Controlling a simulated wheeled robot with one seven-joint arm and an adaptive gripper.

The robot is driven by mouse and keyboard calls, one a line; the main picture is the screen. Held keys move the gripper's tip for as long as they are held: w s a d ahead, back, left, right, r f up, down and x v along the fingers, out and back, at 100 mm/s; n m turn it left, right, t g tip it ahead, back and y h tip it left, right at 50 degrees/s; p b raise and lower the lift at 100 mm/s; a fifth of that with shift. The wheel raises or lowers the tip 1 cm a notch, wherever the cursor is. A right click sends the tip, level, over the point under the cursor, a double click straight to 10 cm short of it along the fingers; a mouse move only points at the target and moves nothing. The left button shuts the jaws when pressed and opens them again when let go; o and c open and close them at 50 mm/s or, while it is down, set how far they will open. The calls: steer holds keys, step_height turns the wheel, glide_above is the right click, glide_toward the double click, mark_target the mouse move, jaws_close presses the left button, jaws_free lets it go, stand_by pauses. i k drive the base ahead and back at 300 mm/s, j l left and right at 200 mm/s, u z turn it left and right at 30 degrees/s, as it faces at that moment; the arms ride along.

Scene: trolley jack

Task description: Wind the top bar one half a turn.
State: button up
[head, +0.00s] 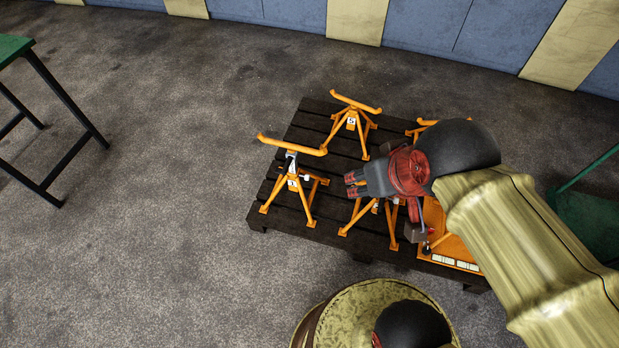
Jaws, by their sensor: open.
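Several orange stands, most of them with a top bar in view, are on a dark slatted pallet (276,212). The left stand (291,186) has a slightly tilted top bar (291,145) and a label that seems to read 1. The back stand (351,124) has a tilted top bar (355,102) and a label that seems to read 5. My gripper (352,184) is open, red-tipped and pointing left. It is over a middle stand (363,217), whose top is hidden beneath it. Another bar (426,122) shows partly behind my arm. I cannot tell whether the gripper touches anything.
An orange panel (452,247) with pale rectangles is at the pallet's right front, partly behind my arm. A green-topped table (12,47) stands at the left. A green object (590,218) is at the right edge. Grey floor is clear left of the pallet.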

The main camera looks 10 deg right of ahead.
mark_target(292, 148)
steer(key=j+z, duration=0.15)
steer(key=z, duration=0.3)
steer(key=i+j+z, duration=0.1)
steer(key=z, duration=0.3)
steer(key=j+z, duration=0.35)
steer(key=j, duration=0.9)
steer(key=j+z, duration=0.4)
steer(key=j, duration=1.35)
steer(key=k+j, duration=0.1)
steer(key=j, duration=0.4)
